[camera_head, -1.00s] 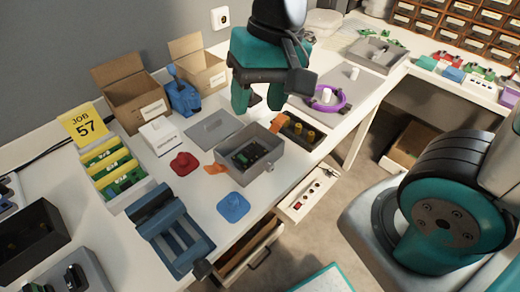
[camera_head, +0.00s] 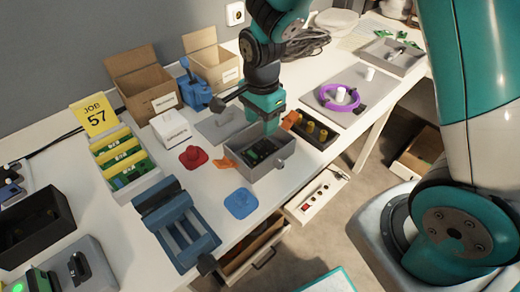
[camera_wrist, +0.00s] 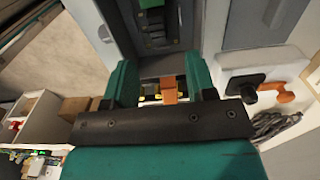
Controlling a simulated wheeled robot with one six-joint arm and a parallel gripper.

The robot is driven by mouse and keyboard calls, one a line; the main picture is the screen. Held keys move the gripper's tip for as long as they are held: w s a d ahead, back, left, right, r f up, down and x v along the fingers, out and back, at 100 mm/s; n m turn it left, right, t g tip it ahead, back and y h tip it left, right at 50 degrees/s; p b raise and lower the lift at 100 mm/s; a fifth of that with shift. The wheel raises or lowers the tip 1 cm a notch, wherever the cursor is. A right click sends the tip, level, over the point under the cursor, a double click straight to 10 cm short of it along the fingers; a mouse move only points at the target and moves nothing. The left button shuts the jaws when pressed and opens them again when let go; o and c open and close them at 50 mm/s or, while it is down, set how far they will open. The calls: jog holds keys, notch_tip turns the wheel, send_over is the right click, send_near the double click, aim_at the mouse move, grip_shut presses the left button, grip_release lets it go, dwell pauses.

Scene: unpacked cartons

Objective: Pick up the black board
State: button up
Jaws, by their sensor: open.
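The black board (camera_head: 258,148), dark with small parts on it, lies inside the open grey box (camera_head: 277,168) in the middle of the bench. My gripper (camera_head: 271,128) points down at the box's back edge and hides part of the box. In the wrist view the teal fingers of my gripper (camera_wrist: 160,75) are apart with nothing held. The board (camera_wrist: 158,22) shows there at the top, inside the box and beyond the fingertips. An orange piece (camera_wrist: 168,90) shows between the fingers; I cannot tell how far below them it is.
A dark tray with yellow parts (camera_head: 310,130) stands right of the box. A grey lid (camera_head: 220,126) lies behind it, with a red piece (camera_head: 193,157) and a blue piece (camera_head: 241,203) nearby. A blue vise-like fixture (camera_head: 175,225) stands front left. An open drawer (camera_head: 250,250) juts out in front.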

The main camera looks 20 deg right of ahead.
aim_at(260, 144)
jog(key=f, duration=0.7)
jog(key=shift+s+a, duration=0.25)
jog(key=shift+r, duration=0.1)
grip_shut()
